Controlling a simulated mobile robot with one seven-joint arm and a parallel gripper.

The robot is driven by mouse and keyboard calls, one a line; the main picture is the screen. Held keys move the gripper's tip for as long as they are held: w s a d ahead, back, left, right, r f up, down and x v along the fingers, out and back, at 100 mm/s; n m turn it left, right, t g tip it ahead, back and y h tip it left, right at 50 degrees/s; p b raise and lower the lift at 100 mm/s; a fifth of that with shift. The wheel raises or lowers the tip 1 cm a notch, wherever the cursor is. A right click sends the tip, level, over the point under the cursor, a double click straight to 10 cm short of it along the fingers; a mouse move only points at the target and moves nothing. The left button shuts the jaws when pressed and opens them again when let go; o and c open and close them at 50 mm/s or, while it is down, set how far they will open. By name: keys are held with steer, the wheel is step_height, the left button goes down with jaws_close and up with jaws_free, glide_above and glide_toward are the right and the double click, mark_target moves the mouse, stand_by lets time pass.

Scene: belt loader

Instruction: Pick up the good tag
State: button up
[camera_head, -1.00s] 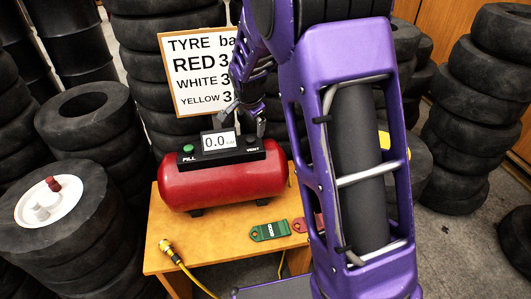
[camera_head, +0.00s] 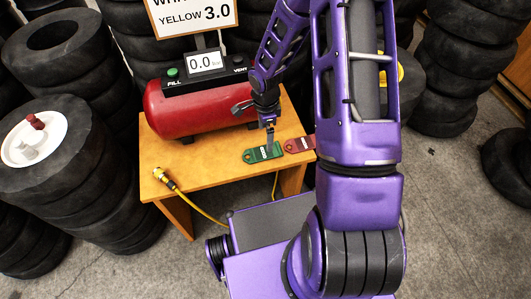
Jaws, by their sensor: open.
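The good tag is taken to be the green tag (camera_head: 252,156), lying flat on the wooden table near its front edge; its lettering is too small to read now. A red tag (camera_head: 297,146) lies just to its right, partly hidden by my arm. My gripper (camera_head: 269,146) points down at the right part of the green tag, with its fingertips at or just above it. It is open. I cannot tell whether the fingers touch the tag.
A red air tank (camera_head: 190,108) with a gauge reading 0.0 (camera_head: 206,62) stands behind on the table (camera_head: 205,160). A brass-ended yellow hose (camera_head: 165,178) lies at the table's front left. Stacked tyres (camera_head: 45,150) crowd the left and back.

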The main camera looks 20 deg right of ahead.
mark_target(266, 152)
steer(key=f, duration=0.4)
steer(key=f+b, duration=0.1)
steer(key=f, duration=0.3)
steer(key=shift+w+f, duration=0.2)
steer(key=shift+f, duration=0.15)
steer(key=c, duration=1.3)
